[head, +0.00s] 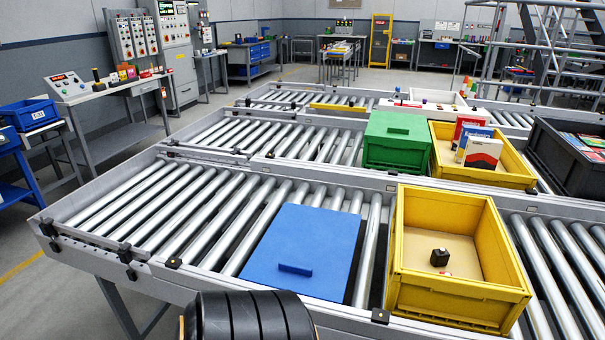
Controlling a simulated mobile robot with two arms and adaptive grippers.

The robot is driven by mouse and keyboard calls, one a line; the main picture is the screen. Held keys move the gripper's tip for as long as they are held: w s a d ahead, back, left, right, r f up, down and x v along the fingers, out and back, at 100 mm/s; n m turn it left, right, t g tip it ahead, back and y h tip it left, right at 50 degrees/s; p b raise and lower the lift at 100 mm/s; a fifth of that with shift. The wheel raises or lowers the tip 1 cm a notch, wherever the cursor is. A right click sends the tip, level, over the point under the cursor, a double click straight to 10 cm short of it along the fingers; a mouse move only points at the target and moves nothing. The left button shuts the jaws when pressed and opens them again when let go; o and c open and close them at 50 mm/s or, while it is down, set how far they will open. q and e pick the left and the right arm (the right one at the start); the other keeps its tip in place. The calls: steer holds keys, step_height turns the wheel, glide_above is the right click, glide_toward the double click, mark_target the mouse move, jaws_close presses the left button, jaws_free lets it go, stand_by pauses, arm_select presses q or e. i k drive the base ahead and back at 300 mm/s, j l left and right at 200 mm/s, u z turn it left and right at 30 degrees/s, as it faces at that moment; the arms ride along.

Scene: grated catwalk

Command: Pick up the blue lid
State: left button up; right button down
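The blue lid (304,247) lies flat on the rollers of the nearest conveyor, left of the near yellow crate. It has a small raised blue handle (295,269) close to its front edge. A dark gap shows along its right side. Neither of my grippers can be made out in the head view. A black ribbed rounded part at the bottom edge stands in front of the conveyor's near rail, and I cannot tell what it is.
The open yellow crate (408,285) holds a small black item (439,257). Behind stand a closed green box (373,156), another yellow crate (437,160) with boxes, and a dark grey crate (541,152). Rollers (170,212) left of the lid are bare. A metal rail (200,281) runs along the front.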

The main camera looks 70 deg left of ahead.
mark_target(305, 251)
steer(key=u, duration=2.35)
